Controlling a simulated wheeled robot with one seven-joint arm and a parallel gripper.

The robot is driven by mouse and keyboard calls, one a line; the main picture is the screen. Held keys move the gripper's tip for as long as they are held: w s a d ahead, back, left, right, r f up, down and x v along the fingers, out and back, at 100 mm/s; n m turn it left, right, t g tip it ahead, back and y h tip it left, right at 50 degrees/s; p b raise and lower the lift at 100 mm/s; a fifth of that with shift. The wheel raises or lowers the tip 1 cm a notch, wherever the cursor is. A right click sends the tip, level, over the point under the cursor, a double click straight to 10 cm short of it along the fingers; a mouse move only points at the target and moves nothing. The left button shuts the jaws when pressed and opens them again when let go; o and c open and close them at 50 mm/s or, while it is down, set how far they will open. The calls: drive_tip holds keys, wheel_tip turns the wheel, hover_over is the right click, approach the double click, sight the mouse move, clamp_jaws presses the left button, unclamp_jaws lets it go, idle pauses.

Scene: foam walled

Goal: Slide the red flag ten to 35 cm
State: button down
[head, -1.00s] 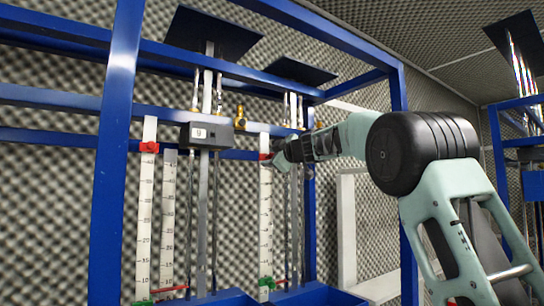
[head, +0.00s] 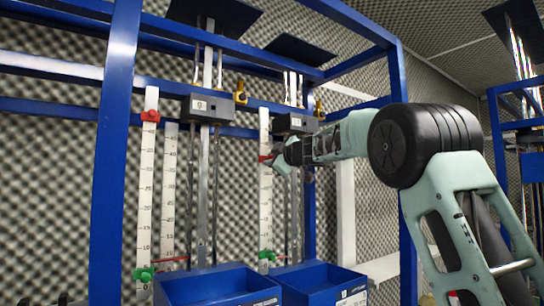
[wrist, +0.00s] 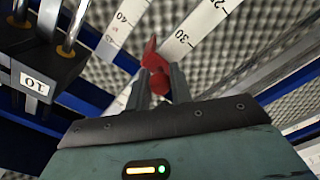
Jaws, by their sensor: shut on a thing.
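My gripper (head: 273,161) reaches in from the right at the upper part of the white scale (head: 265,205) of the right-hand station. The wrist view shows its two fingers (wrist: 163,88) shut on the red flag (wrist: 153,62). The flag (head: 264,158) also shows as a small red patch at the scale in the head view, partly hidden by my gripper. The dark box (wrist: 40,75) beside it carries the label 10. In the wrist view, 40 and 30 can be read on scale strips near the flag. The exact reading at the flag cannot be told.
Another station on the left has a box (head: 207,108) labelled 9 and a red flag (head: 150,115) near 40 on its scale. Green markers (head: 267,255) sit low on the scales. A blue frame post (head: 118,150), rods and blue bins (head: 218,285) stand close around.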

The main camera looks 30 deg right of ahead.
drive_tip(key=shift+f, duration=0.45)
drive_tip(key=c, duration=1.2)
unclamp_jaws()
drive_tip(key=shift+c, duration=0.2)
drive_tip(key=shift+s, duration=0.1)
drive_tip(key=s+b, duration=0.3)
drive_tip(key=s, duration=1.4)
drive_tip(key=shift+d, duration=0.3)
